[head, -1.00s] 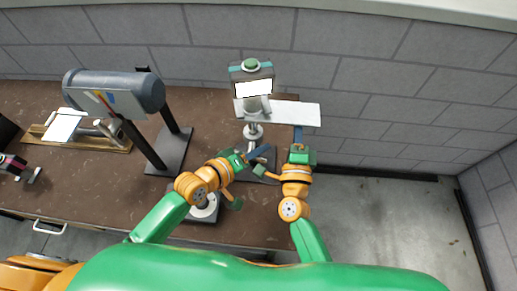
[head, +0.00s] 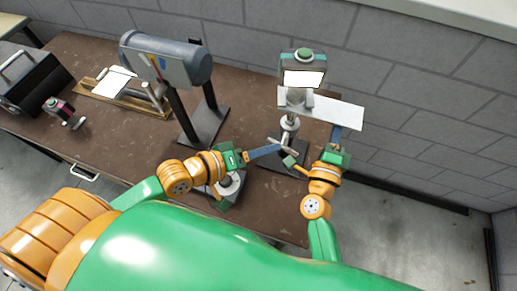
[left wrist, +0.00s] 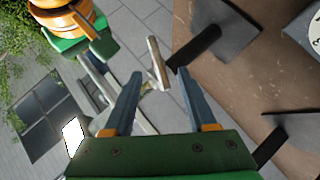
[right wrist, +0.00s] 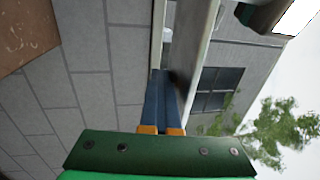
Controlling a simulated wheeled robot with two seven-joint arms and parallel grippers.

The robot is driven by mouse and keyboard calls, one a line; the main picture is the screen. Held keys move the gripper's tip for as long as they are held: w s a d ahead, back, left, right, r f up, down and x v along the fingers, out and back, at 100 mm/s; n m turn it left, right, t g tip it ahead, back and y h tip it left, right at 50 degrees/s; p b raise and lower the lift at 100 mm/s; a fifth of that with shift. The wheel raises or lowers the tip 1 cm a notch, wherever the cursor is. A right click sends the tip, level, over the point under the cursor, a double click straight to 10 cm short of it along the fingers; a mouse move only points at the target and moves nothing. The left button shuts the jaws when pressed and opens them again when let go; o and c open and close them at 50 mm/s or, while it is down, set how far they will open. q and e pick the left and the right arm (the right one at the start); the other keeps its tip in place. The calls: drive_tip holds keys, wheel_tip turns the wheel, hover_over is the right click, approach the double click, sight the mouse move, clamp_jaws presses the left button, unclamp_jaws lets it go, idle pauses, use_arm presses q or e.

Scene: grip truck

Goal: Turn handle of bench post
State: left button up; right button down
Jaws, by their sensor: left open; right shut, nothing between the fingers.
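The bench post (head: 290,124) stands near the table's far right, with a screen head and green button (head: 303,54) on top and a white plate (head: 345,111) in front. A pale bar that looks like its handle shows in the left wrist view (left wrist: 158,62). My left gripper (head: 279,149) is open beside the lower post. In the left wrist view its fingertips (left wrist: 160,73) are apart, with the bar between or just beyond them; contact cannot be told. My right gripper (head: 335,132) is shut and empty at the plate's near edge; its fingers (right wrist: 160,72) point along a plate-like edge.
A grey cylinder device (head: 168,60) on a black stand is left of the post. A round-topped device (head: 228,184) sits under my left arm. A brick wall is behind.

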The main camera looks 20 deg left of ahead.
use_arm(q)
drive_tip(key=shift+v, duration=1.25)
drive_tip(key=shift+c, duration=0.4)
drive_tip(key=m+h, duration=0.6)
drive_tip(key=h, duration=0.1)
approach(288, 149)
drive_tip(key=shift+g, duration=0.3)
drive_tip(key=x, duration=1)
drive_tip(key=shift+w+a+f, duration=0.15)
drive_tip(key=shift+w+f, duration=0.15)
drive_tip(key=shift+w, duration=0.05)
clamp_jaws()
